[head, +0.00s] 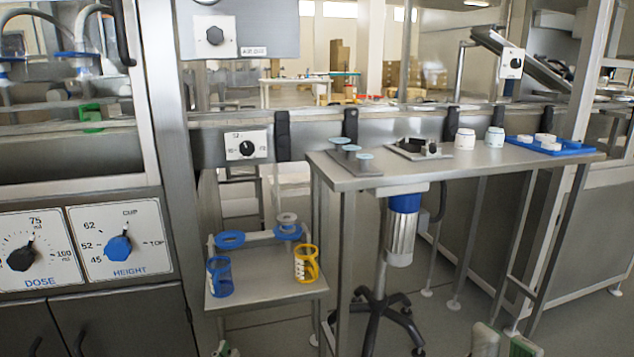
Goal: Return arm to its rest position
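My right gripper (503,345) shows only as pale and green tips at the bottom edge, right of centre. A small pale and green tip at the bottom edge, left of centre, appears to be part of my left gripper (222,349). The rest of both grippers and arms is cut off by the frame. I cannot tell whether either is open or shut. Nothing is visibly held. Both tips are low, in front of the steel table (455,165) and the small shelf (262,283).
The shelf carries a blue holder (220,277), a yellow holder (306,264) and rings. The table carries discs, two white jars (465,139) and a blue tray (552,145). A wheeled stand (378,322) is underneath. A machine panel with dials (119,247) stands left.

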